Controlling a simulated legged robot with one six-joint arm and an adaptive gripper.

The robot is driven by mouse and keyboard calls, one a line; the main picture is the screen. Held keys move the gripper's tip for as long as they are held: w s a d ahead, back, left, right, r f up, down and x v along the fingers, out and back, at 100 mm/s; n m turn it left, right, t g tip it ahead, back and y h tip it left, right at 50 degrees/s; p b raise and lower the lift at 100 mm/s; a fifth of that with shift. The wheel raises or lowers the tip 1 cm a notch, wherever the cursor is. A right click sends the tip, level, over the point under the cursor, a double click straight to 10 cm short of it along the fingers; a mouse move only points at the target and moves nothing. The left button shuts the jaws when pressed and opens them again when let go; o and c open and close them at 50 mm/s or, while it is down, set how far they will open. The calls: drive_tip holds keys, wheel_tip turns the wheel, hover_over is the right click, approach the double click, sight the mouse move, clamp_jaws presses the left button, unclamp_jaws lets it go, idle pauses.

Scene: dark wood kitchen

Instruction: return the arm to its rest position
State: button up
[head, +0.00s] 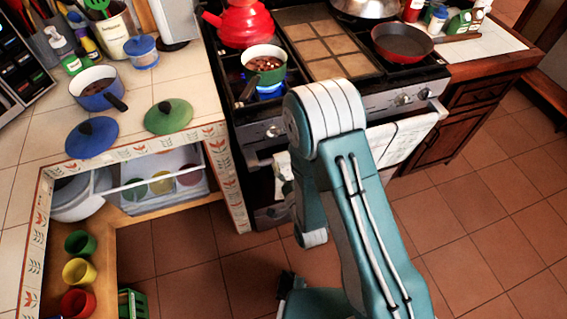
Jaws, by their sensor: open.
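My arm (360,210) is folded, with its elbow raised in front of the stove and its forearm hanging down behind the upper link. My gripper (288,281) shows only as a small dark part low in the picture, beside a teal link, over the tiled floor. It is open, and nothing shows in it. Most of it is hidden by my own arm.
The stove (400,88) holds a red kettle (243,24), a green pot (264,64) over a blue flame and a red pan (402,43). The tiled counter (140,88) and open shelf with cups (79,271) stand left. Floor (480,220) at right is clear.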

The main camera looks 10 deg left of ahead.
idle(0.3)
drive_tip(key=w+d+r+g+h, duration=0.25)
drive_tip(key=w+d+r, duration=0.3)
drive_tip(key=r, duration=0.35)
drive_tip(key=d+r+n+g+h, duration=0.1)
drive_tip(key=d+r+h, duration=0.2)
drive_tip(key=d+r, duration=0.45)
drive_tip(key=s+d+r+g+h, duration=0.1)
drive_tip(key=s+d+r+g, duration=0.1)
drive_tip(key=s, duration=0.5)
drive_tip(key=s+d+r+n+g+h, duration=0.1)
drive_tip(key=s+d+r+g, duration=0.1)
drive_tip(key=s+d+r, duration=0.3)
drive_tip(key=s+d+r+g+h, duration=0.1)
drive_tip(key=s+d+r, duration=0.3)
drive_tip(key=s, duration=0.6)
drive_tip(key=shift+s+d+n+g+h, duration=0.4)
drive_tip(key=shift+d+g, duration=0.25)
drive_tip(key=shift+d, duration=0.35)
